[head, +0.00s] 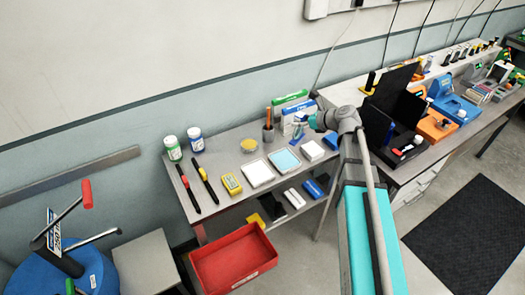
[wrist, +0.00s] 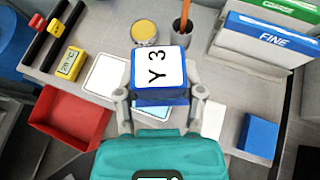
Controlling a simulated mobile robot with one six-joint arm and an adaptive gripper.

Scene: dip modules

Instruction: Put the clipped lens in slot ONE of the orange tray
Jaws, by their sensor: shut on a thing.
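My gripper (wrist: 160,98) is shut on a blue block with a white top face marked "Y 3" (wrist: 158,68), one finger on each side of it. In the head view my gripper (head: 312,122) is small, over the back right of the grey table, and the held block is hard to make out there. I cannot pick out a clipped lens in either view. An orange object (head: 436,127) lies on the right bench in the head view; I cannot tell whether it is the orange tray, and no slot marks are readable.
The table holds a pencil cup (head: 268,133), a FINE box (wrist: 265,42), a yellow tin (head: 248,146), a white tray (head: 257,173), a pale blue pad (head: 285,161) and a blue block (wrist: 257,136). A red bin (head: 234,260) stands low in front. Black panels (head: 388,100) rise on the right bench.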

